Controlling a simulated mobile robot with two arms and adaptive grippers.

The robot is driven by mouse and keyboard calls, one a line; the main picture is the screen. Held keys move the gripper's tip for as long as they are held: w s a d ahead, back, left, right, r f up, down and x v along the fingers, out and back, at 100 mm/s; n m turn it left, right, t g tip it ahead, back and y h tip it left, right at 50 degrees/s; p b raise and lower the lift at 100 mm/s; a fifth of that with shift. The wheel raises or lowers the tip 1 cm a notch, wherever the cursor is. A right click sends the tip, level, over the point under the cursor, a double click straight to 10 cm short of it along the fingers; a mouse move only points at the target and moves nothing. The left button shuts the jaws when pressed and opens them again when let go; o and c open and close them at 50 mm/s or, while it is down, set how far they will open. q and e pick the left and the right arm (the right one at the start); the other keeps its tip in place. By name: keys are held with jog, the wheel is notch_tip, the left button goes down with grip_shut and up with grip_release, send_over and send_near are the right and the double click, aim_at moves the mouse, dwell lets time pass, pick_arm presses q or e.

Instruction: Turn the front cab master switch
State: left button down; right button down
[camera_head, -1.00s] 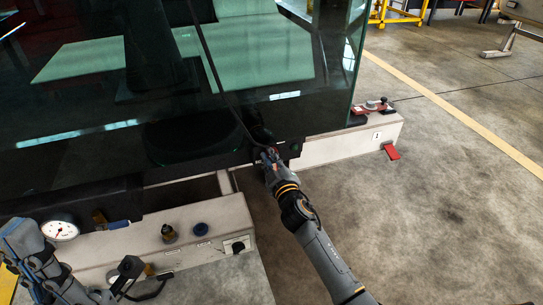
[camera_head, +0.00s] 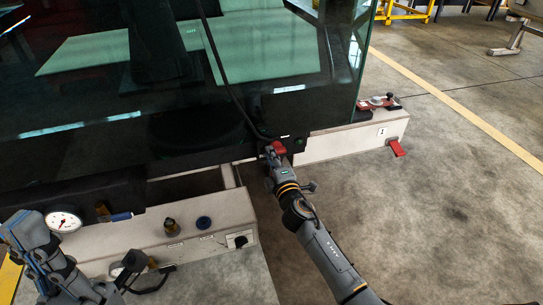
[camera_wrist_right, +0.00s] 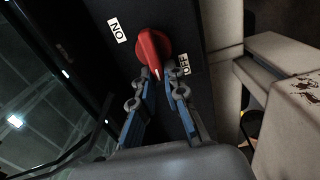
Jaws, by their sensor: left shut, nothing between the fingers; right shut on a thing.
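The front cab master switch is a red knob (camera_wrist_right: 153,45) on a dark panel in the right wrist view. A white "ON" label (camera_wrist_right: 116,30) sits to its upper left and an "OFF" label (camera_wrist_right: 184,65) to its lower right. The knob's white mark points down, closer to "OFF". My right gripper (camera_wrist_right: 163,75) is shut on the knob's lower part, one finger on each side. In the head view the red knob (camera_head: 278,147) shows at the tip of my right gripper (camera_head: 272,158). My left gripper (camera_head: 152,270) is shut and empty at the lower left.
The large dark windshield (camera_head: 90,100) fills the upper left. A pale box (camera_head: 340,146) with red fittings stands right of the switch. The floor at right is clear.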

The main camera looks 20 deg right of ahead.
jog(key=shift+f+n, duration=0.15)
jog(key=shift+n, duration=0.15)
jog(key=c, duration=1.4)
grip_release()
jog(key=shift+s, duration=0.1)
jog(key=s, duration=1.2)
jog(key=shift+d, duration=0.15)
